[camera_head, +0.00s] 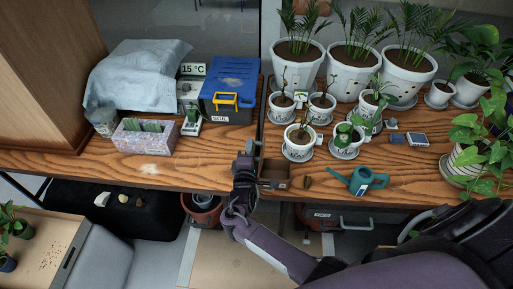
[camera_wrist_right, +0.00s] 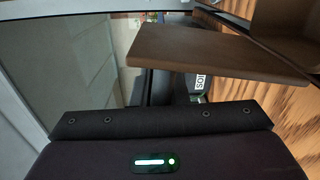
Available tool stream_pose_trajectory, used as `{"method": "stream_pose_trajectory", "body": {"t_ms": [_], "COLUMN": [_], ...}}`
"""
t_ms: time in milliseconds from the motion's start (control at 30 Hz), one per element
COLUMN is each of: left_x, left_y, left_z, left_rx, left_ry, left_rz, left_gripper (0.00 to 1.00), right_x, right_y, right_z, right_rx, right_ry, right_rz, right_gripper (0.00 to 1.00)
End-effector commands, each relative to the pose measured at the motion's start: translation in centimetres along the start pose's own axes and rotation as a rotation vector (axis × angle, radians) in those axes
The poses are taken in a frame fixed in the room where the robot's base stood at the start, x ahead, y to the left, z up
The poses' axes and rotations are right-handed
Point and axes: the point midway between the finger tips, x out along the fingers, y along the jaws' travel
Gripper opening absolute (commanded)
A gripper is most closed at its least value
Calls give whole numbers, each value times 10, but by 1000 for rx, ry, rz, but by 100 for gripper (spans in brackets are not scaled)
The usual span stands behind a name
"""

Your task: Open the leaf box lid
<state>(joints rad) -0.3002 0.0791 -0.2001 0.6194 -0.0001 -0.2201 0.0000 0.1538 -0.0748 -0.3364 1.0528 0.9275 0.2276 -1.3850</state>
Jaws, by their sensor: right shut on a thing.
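The leaf box (camera_head: 275,170) is a small brown wooden box at the front edge of the wooden table. In the right wrist view, a flat brown panel (camera_wrist_right: 205,48), which looks like its lid, stretches ahead of my gripper. Part of the brown box (camera_wrist_right: 285,22) shows at the upper right there. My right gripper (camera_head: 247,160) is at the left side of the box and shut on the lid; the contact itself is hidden. How far the lid is raised cannot be told. My left gripper is not in view.
A brown oval object (camera_head: 307,182) and a teal watering can (camera_head: 360,181) stand right of the box. Small potted plants (camera_head: 298,148) stand behind it. Bare table lies left of the gripper.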

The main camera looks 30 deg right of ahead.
Motion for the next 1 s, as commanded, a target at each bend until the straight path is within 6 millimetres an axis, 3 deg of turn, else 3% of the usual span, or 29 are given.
{"method": "stream_pose_trajectory", "body": {"t_ms": [167, 967, 1000], "left_x": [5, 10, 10], "left_y": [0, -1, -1], "left_z": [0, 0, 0], "left_rx": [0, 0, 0], "left_ry": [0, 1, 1], "left_rz": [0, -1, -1], "left_gripper": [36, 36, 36], "right_x": [4, 3, 3], "right_y": [0, -4, -4], "right_z": [-9, -22, -22], "right_rx": [-111, -103, -103], "right_ry": [-7, -1, -1], "right_rz": [10, 10, 10], "right_gripper": [0, 0, 14]}}
